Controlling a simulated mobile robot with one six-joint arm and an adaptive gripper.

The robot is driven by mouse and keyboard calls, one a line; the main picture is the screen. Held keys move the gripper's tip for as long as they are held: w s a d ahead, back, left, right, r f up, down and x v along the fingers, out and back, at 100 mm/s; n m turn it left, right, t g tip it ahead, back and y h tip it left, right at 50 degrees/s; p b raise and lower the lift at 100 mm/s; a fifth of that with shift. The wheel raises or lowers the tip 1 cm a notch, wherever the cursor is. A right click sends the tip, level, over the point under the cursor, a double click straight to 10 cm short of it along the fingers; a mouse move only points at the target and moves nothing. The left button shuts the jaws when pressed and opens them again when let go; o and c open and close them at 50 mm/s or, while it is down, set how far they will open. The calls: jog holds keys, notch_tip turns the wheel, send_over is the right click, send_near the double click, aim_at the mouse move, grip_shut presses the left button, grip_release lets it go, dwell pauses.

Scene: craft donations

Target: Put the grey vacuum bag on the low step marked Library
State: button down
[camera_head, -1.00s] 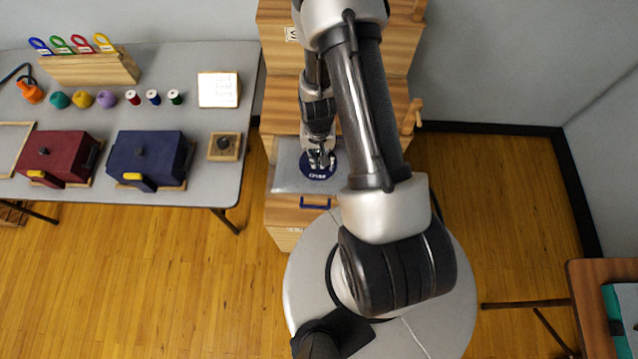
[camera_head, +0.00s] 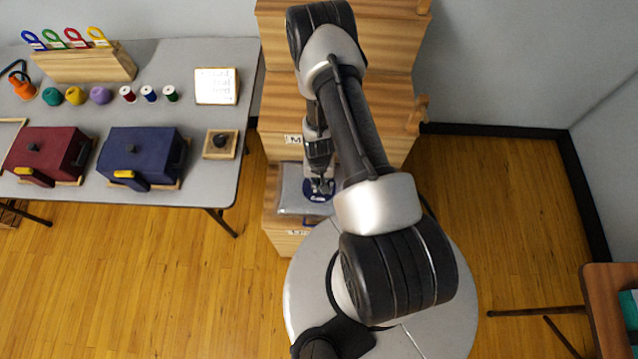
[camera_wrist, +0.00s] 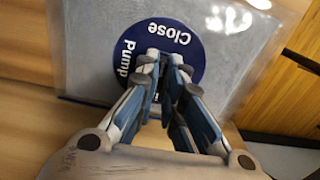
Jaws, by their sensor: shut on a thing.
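The grey vacuum bag (camera_head: 291,190) is a flat, clear-edged pouch with a round blue valve disc. In the wrist view the bag (camera_wrist: 255,70) fills the upper part, with "Close" and "Pump" on the disc. My gripper (camera_head: 321,187) is shut on the bag at the disc; its fingertips (camera_wrist: 163,60) meet there. The bag is over the low step (camera_head: 283,244) of the wooden step unit, close to its top. I cannot tell whether it touches the step. The low step's front label is partly hidden and unreadable.
Higher wooden steps (camera_head: 395,95) rise behind, with a peg (camera_head: 416,115) on the right. A grey table (camera_head: 215,180) on the left holds a red box (camera_head: 48,150), a blue box (camera_head: 142,152) and craft items. A brown table (camera_head: 605,300) stands at right. Floor between is free.

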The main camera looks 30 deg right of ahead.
jog(key=shift+f, duration=0.3)
jog(key=shift+f, duration=0.1)
jog(key=shift+f, duration=0.15)
jog(key=c, duration=1.7)
grip_release()
